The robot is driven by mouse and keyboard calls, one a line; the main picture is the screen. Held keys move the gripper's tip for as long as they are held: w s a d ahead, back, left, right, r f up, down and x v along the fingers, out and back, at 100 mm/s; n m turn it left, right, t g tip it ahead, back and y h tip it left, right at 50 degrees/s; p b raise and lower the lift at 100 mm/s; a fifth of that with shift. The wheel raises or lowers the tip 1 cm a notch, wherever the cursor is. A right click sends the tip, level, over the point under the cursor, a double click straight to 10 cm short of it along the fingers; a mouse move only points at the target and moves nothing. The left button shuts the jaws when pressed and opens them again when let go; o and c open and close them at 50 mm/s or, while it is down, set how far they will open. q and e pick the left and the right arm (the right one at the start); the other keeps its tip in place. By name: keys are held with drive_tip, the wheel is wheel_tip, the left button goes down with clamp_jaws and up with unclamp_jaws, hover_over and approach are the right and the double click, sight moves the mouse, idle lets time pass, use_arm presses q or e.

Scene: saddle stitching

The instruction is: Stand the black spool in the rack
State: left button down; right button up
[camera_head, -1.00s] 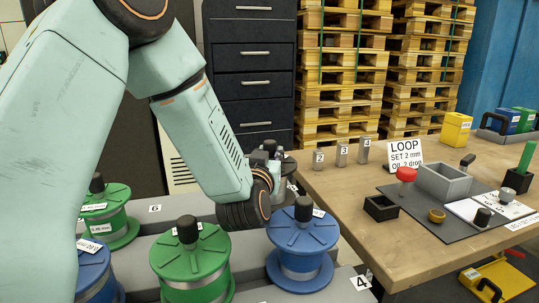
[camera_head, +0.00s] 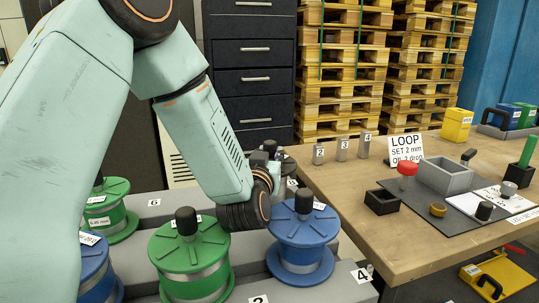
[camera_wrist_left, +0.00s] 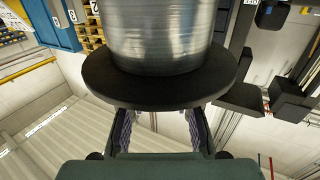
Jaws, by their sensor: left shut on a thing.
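The black spool (camera_wrist_left: 160,90) fills the top middle of the left wrist view, a dark flange with a drum of silvery wire beyond it. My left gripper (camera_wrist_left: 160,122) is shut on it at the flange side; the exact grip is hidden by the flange. In the head view the spool (camera_head: 289,168) shows only as a dark and grey piece behind my left forearm, and the fingers are mostly covered. The grey rack (camera_head: 345,290) with numbered labels lies below and in front of it. I cannot tell any contact between spool and rack. My right gripper is not in view.
A blue spool (camera_head: 302,240) stands close to my left wrist. A green spool (camera_head: 190,260) stands left of it, with more green and blue spools at the far left. The wooden workbench (camera_head: 345,205) with trays and small parts is at the right.

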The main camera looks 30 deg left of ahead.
use_arm(q)
drive_tip(key=shift+d+f+b, duration=0.1)
drive_tip(key=shift+f+b, duration=0.4)
drive_tip(key=shift+f, duration=0.15)
idle(0.4)
drive_tip(key=c, duration=1)
unclamp_jaws()
drive_tip(key=shift+s+f, duration=0.1)
drive_tip(key=shift+f, duration=0.1)
drive_tip(key=shift+s+f, duration=0.1)
drive_tip(key=shift+f, duration=0.1)
drive_tip(key=v, duration=0.7)
drive_tip(key=shift+s+d+r, duration=0.15)
drive_tip(key=shift+r, duration=0.05)
drive_tip(key=shift+s, duration=0.1)
